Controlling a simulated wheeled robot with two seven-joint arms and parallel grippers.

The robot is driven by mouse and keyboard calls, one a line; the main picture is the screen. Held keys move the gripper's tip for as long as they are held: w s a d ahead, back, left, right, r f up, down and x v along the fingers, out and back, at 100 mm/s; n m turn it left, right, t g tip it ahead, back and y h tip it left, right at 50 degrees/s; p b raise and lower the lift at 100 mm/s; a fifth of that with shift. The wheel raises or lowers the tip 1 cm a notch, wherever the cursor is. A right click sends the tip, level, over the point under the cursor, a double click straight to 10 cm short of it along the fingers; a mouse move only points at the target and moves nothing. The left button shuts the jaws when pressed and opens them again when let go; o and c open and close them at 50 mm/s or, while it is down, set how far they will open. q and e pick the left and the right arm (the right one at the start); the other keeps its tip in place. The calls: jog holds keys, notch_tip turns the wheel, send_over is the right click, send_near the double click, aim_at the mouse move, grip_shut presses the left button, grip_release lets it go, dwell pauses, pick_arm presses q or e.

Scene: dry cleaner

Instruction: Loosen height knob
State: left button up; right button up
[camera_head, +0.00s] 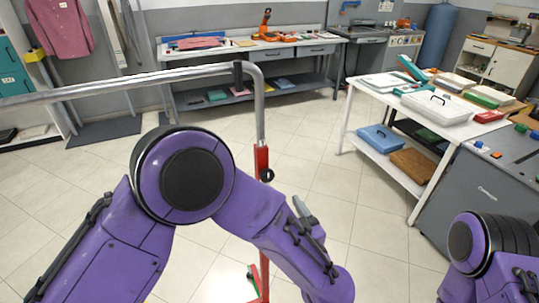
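A metal rail rack (140,79) crosses the left and turns down into an upright post (260,115). A red collar (262,158) sits around the post, with a small black knob (267,175) on its right side. My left arm bends in front of the rack; its elbow is left of the collar and its forearm runs down to the right, below the knob. A small grey piece shows at the forearm's upper edge; I cannot tell what it is. I cannot make out my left gripper. My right arm is at the lower right, its gripper out of view.
A white table (352,103) with boxes and folded cloth stands at the right, beside a grey machine (480,193). A long workbench (250,50) is at the back. A red shirt (60,27) hangs at the left. The tiled floor between rack and table is clear.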

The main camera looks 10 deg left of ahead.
aim_at(268, 177)
pick_arm(q)
jog(key=p+x, duration=0.1)
jog(key=x, duration=0.2)
jog(key=r+p+x, duration=0.1)
jog(key=x, duration=0.2)
jog(key=p+x, duration=0.1)
jog(key=x, duration=0.2)
jog(key=shift+w+r, duration=0.15)
jog(key=shift+r, duration=0.2)
jog(key=shift+w+a+f, duration=0.1)
jog(key=shift+w+a, duration=0.1)
jog(key=shift+w, duration=0.15)
jog(key=c, duration=1)
